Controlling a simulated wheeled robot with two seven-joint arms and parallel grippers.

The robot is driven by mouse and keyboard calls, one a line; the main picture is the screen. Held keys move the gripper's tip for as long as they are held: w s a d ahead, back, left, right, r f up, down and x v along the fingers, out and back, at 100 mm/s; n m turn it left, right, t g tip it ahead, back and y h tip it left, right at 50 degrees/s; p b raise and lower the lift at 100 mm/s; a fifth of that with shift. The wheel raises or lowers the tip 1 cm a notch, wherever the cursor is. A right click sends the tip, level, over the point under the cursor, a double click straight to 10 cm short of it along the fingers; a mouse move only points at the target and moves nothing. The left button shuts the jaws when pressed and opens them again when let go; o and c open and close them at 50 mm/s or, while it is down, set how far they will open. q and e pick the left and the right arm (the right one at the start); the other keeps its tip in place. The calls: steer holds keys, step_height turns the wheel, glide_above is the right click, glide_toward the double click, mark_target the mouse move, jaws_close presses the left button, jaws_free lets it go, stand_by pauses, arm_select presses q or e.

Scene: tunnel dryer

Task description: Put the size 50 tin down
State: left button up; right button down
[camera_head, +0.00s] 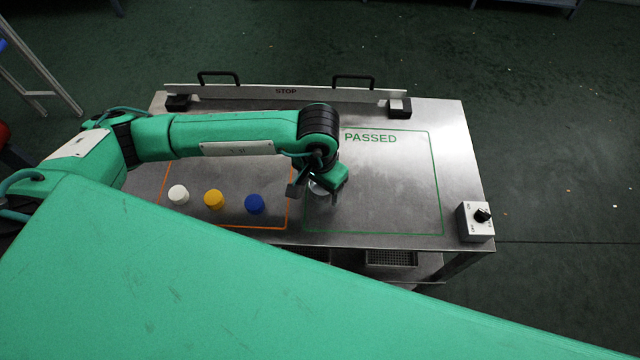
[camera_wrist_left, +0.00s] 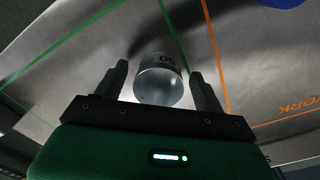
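The size 50 tin (camera_wrist_left: 160,86) is a small grey, glassy-looking cylinder with a dark "50" on its side. In the left wrist view it is between the two fingers of my left gripper (camera_wrist_left: 160,78), with a narrow gap visible on each side. The fingers look open around it. In the head view my left gripper (camera_head: 318,188) is low over the left part of the green PASSED outline (camera_head: 441,190), and the tin (camera_head: 317,188) is mostly hidden by it. The tin appears to stand on the steel table inside that outline. My right gripper is not in view.
White (camera_head: 178,194), yellow (camera_head: 213,199) and blue (camera_head: 254,204) round pieces stand in the orange-outlined area to the left. A STOP bar (camera_head: 286,92) runs along the back. A switch box (camera_head: 475,221) sits at the right front corner. The right of the PASSED area is clear.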

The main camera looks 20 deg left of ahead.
arm_select(q)
steer(key=shift+r, duration=0.4)
step_height(320, 180, up, 4)
steer(key=shift+w+f, duration=0.1)
steer(key=shift+f, duration=0.15)
step_height(320, 180, up, 8)
steer(key=b, duration=0.1)
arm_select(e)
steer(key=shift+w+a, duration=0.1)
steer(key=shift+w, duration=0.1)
arm_select(q)
steer(key=shift+f, duration=0.1)
